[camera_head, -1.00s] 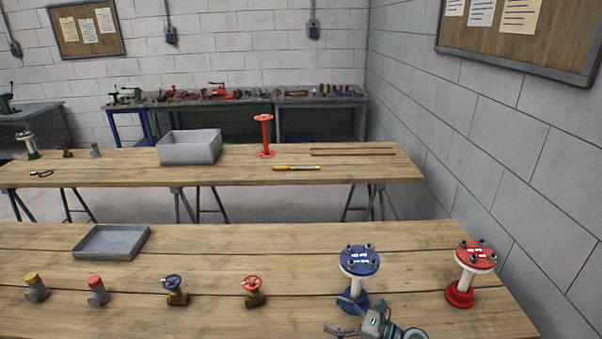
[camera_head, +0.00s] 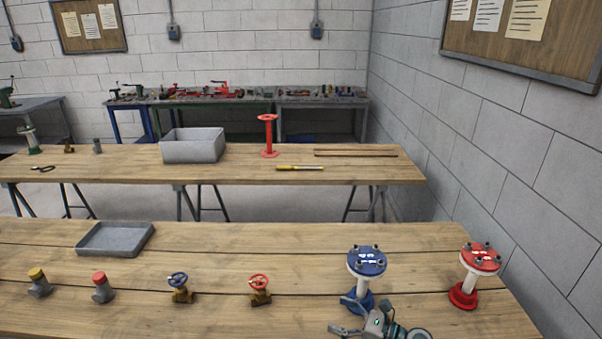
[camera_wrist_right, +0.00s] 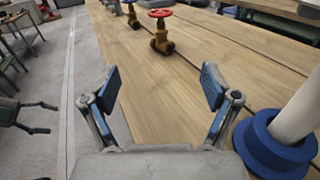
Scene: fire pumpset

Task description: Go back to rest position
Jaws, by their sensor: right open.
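My right gripper (camera_head: 352,328) is at the bottom edge of the head view, low in front of the blue-flanged pipe stand (camera_head: 366,262). In the right wrist view its two blue-padded fingers (camera_wrist_right: 162,92) are spread apart with only bare tabletop between them. The stand's blue base (camera_wrist_right: 278,145) is close to the right finger, apart from it. My left gripper is not in the head view.
On the near table (camera_head: 215,270) stand a red-flanged stand (camera_head: 478,262), a red-wheel valve (camera_head: 260,290), a blue-wheel valve (camera_head: 180,288), two capped fittings and a shallow grey tray (camera_head: 116,239). A far table (camera_head: 240,176) holds a grey bin (camera_head: 193,148) and a red stand (camera_head: 268,137).

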